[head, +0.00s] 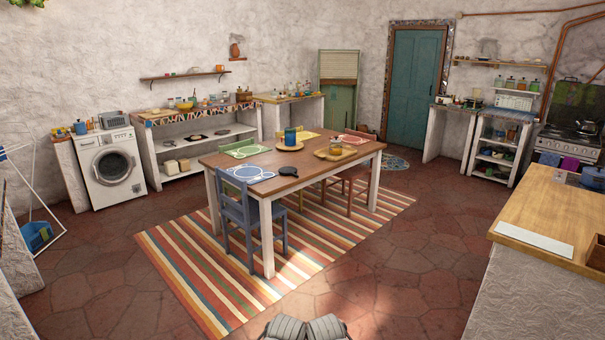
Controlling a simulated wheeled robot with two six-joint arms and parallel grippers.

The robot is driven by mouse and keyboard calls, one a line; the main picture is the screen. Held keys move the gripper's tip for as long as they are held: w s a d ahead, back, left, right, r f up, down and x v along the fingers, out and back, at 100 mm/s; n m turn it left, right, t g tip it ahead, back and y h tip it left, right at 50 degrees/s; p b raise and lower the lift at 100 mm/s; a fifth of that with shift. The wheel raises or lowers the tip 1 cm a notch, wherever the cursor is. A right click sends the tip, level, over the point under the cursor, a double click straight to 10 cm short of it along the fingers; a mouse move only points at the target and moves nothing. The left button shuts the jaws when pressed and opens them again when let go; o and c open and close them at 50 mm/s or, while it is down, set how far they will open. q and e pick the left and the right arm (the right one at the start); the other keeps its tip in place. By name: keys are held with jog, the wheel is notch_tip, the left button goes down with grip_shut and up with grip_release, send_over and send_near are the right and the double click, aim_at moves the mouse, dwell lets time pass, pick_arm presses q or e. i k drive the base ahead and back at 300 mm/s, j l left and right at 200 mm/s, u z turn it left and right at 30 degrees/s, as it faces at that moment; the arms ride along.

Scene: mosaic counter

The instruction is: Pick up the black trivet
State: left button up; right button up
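A small black flat piece (288,170) with a rounded shape and a short handle-like end lies on the wooden dining table, near its front edge, right of a blue placemat. It may be the black trivet, but it is too small to be sure. Dark flat items (197,137) also lie on the white shelf unit at the back left; I cannot tell what they are. Two grey ribbed parts of my own body show at the bottom edge. I cannot make out gripper fingers, and neither gripper is near the table.
The dining table (310,161) stands on a striped rug (170,262) with chairs around it, a blue chair (235,215) at its front left. A wooden counter (560,205) rises at the right. Tiled floor (400,270) is clear between my body, table and counter.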

aim_at(286, 171)
jog(key=i, duration=4.65)
jog(key=i+u, duration=0.3)
